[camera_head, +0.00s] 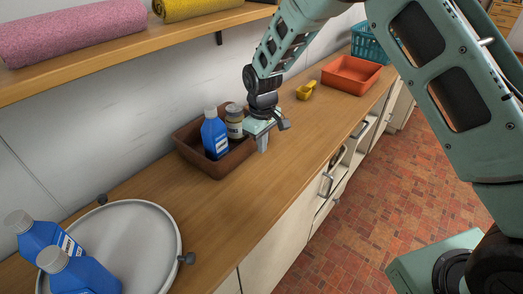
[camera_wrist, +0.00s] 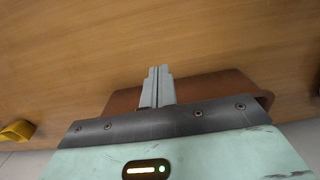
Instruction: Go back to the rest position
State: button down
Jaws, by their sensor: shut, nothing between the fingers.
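My gripper (camera_head: 262,146) is shut and empty. In the head view it hangs over the wooden counter (camera_head: 204,222), just right of the brown tub (camera_head: 222,170). The tub holds a blue bottle (camera_head: 213,135) with a grey cap and a jar (camera_head: 234,122) with a dark lid. In the wrist view the closed fingers (camera_wrist: 157,85) point at bare counter, with part of the brown tub (camera_wrist: 215,88) showing behind them. I cannot tell how high the fingertips are above the counter.
A yellow scoop (camera_head: 306,90), an orange tray (camera_head: 351,74) and a teal basket (camera_head: 369,43) stand farther along the counter. A round white tray (camera_head: 150,235) with blue bottles (camera_head: 85,275) is at the near left. A shelf (camera_head: 180,38) with rolled towels overhangs the wall.

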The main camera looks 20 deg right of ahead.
notch_tip(320, 180, up, 7)
jog(key=b, duration=0.1)
jog(key=s+a+r+y, duration=0.1)
jog(key=s+a+r, duration=0.25)
jog(key=s, duration=0.45)
jog(key=s+a+r, duration=0.2)
jog(key=s+r, duration=0.2)
jog(key=s, duration=0.4)
jog(key=s+d, duration=0.2)
jog(key=s, duration=0.7)
jog(key=s+d, duration=0.2)
jog(key=s, duration=0.7)
jog(key=shift+s+r, duration=0.15)
jog(key=shift+r, duration=0.1)
